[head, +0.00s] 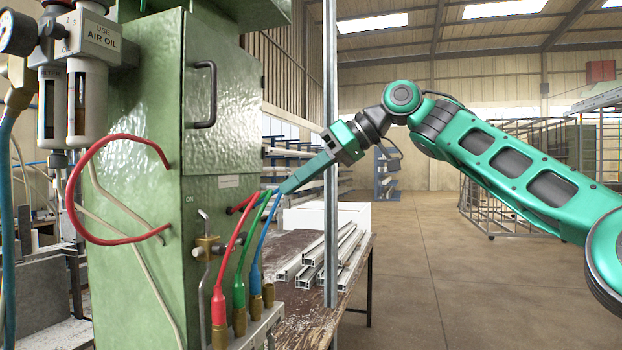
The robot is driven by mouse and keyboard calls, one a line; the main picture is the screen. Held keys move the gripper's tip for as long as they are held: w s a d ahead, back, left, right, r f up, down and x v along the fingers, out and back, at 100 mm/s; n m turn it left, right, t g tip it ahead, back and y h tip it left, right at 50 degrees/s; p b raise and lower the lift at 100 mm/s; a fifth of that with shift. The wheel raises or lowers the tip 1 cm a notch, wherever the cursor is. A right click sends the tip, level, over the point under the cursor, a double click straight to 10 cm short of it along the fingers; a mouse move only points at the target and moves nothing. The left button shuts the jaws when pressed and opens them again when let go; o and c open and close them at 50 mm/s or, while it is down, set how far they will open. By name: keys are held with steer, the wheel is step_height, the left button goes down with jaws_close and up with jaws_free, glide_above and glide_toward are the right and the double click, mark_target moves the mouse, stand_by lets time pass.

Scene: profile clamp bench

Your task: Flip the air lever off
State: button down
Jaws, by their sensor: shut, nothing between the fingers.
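A brass valve (208,248) sits low on the front of the green cabinet. A thin metal lever (203,222) stands up from it, its tip near the painted word ON. I take this to be the air lever. My gripper (283,189) is shut and empty, up and to the right of the valve, pointing down and left. It is apart from the lever in the picture. A short red piece with a dark end (238,206) shows between the lever and my gripper, partly behind hoses; I cannot tell what it is.
Red, green and blue hoses (239,270) rise from brass fittings beside the valve, close to my fingertips. A red hose loop (75,205) and air filter units (88,100) are at the left. Aluminium profiles (330,252) lie on the bench behind a metal post (330,120).

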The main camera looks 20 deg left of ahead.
steer(key=v, duration=0.3)
steer(key=shift+w+d, duration=0.25)
steer(key=shift+w, duration=0.05)
